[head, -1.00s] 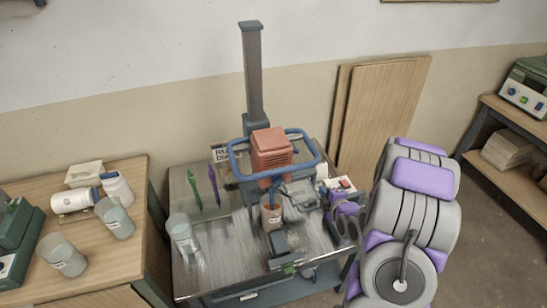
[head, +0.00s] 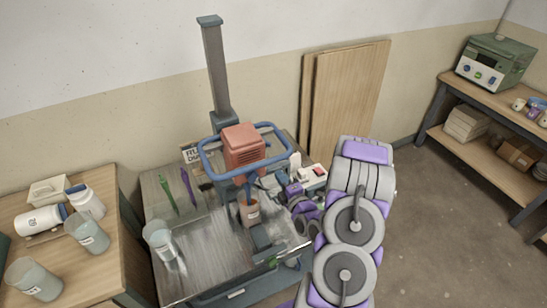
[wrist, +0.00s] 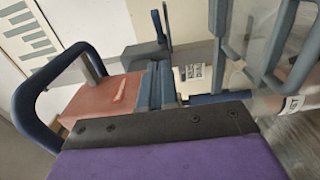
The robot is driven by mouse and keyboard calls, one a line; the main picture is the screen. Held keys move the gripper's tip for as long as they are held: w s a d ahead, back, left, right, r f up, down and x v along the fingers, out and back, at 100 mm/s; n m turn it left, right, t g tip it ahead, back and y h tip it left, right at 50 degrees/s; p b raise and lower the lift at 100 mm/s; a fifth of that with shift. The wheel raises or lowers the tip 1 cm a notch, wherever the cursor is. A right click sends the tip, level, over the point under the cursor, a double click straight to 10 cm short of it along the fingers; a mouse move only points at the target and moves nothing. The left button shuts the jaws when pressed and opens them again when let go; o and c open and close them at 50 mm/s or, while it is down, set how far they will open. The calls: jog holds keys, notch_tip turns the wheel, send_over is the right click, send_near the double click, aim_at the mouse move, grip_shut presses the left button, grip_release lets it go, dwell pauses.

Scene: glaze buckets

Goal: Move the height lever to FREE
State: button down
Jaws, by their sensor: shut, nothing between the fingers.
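The mixer stands on the metal-topped table, with a red motor head (head: 243,146), a blue loop handle (head: 282,135) and a tall grey column (head: 217,75). The red head (wrist: 105,100) and the blue handle (wrist: 40,78) also show in the wrist view. A dark blue bar (wrist: 167,22) stands up beside the column there; I cannot tell if it is the height lever. No FREE mark is readable.
A brown cup (head: 250,214) stands under the mixer head. A clear bucket (head: 160,242) stands at the metal table's left. Green and purple tools (head: 188,186) are behind it. A wooden table (head: 92,265) with buckets and bottles is at left. The floor at right is clear.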

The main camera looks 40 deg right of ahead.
jog(key=w+b, duration=0.1)
jog(key=b, duration=0.6)
send_near(268, 146)
jog(key=w, duration=0.5)
jog(key=shift+w+d, duration=0.45)
jog(key=shift+d, duration=0.3)
jog(key=shift+d, duration=0.1)
